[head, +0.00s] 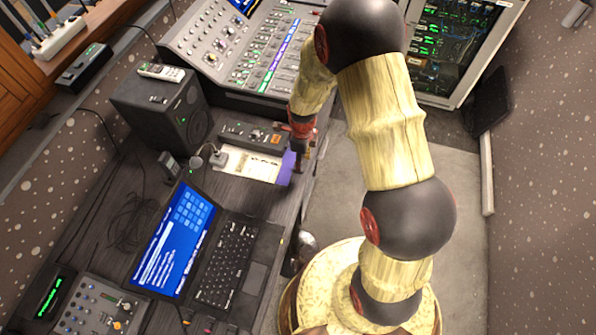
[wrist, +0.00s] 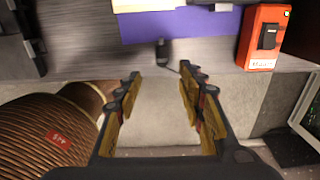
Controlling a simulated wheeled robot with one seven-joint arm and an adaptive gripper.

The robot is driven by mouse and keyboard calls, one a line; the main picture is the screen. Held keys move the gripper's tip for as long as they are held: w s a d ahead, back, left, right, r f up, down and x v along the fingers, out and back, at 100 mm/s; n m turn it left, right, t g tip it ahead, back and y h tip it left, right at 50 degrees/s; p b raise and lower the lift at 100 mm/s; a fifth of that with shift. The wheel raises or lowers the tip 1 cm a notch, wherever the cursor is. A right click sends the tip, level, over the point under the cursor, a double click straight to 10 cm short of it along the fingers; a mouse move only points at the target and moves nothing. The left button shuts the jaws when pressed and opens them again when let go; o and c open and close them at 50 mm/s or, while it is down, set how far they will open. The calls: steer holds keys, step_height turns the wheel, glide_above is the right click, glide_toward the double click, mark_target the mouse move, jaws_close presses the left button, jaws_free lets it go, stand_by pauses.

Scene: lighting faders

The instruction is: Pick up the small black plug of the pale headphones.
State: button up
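A small black piece (wrist: 163,52), which looks like the plug, lies at the desk's near edge in the wrist view, just below a purple sheet. A thin dark line runs from its lower end. I cannot make out the pale headphones in either view. My gripper (wrist: 161,88) is open and empty. Its two fingers point towards the desk edge, with the black piece beyond the gap, roughly centred and apart from them. In the head view my gripper (head: 303,155) is beside the purple sheet (head: 288,167) at the desk's right edge; the plug cannot be made out there.
An orange box with a black switch (wrist: 265,38) is right of the black piece. On the desk are a laptop (head: 235,265), a black speaker (head: 165,110), a mixing console (head: 250,50) and a pale paper sheet (head: 245,165). Bare floor (head: 335,200) lies right of the desk.

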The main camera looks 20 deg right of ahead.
steer(key=f, duration=0.2)
steer(key=f+b, duration=0.1)
steer(key=f, duration=0.4)
steer(key=shift+w, duration=0.3)
steer(key=shift+r, duration=0.1)
steer(key=shift+c, duration=0.6)
steer(key=c, duration=0.7)
steer(key=shift+c, duration=0.5)
